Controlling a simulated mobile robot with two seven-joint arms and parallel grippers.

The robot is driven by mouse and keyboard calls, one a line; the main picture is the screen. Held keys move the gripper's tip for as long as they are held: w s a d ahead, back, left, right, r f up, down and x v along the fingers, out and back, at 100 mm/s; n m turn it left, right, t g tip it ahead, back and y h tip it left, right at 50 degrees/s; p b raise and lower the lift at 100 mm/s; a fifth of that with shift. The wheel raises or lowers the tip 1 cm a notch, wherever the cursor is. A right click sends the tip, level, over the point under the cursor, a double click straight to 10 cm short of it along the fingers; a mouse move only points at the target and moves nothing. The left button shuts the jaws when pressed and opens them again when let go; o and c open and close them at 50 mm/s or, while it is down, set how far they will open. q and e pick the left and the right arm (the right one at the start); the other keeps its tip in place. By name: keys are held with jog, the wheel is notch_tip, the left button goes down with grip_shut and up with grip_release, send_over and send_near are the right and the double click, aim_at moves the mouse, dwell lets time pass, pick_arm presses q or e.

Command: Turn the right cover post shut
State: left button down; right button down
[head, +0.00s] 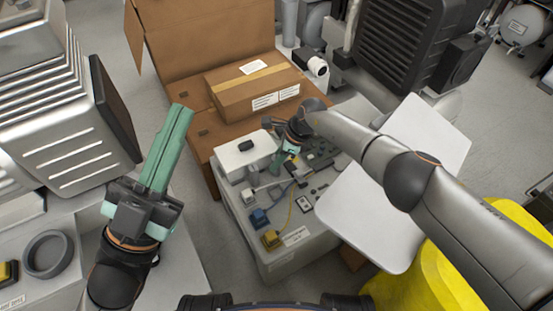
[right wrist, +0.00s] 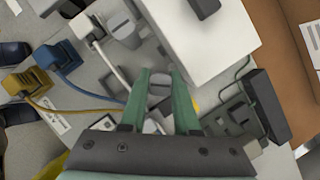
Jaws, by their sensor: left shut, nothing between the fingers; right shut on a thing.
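My right gripper (head: 284,162) reaches down onto the top of the grey cabinet, beside the white box. In the right wrist view its green fingers (right wrist: 161,75) are shut on a grey round cover post (right wrist: 160,86) with a slot across its top. The fingers stand on both sides of the post. In the head view the gripper hides this post. A second grey slotted post (right wrist: 121,27) shows at the upper left of the wrist view, apart from the fingers. My left gripper (head: 181,112) is shut and empty, raised at the left.
The white box (head: 238,155) stands close to my right gripper. Blue (head: 260,217) and yellow (head: 270,239) plugs with cables lie on the cabinet (head: 283,262). A cardboard box (head: 250,88) is behind. A light panel (head: 365,222) lies right of the cabinet.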

jog(key=c, duration=0.9)
grip_release()
pick_arm(q)
jog(key=shift+r, duration=0.15)
pick_arm(e)
jog(key=shift+r, duration=0.1)
pick_arm(q)
notch_tip(320, 180, up, 9)
jog(key=a+p, duration=0.1)
jog(key=p, duration=0.7)
jog(key=shift+s+t, duration=0.3)
pick_arm(e)
jog(key=v, duration=1.2)
jog(key=shift+s+d+r, duration=0.15)
pick_arm(q)
jog(key=shift+a+r, duration=0.1)
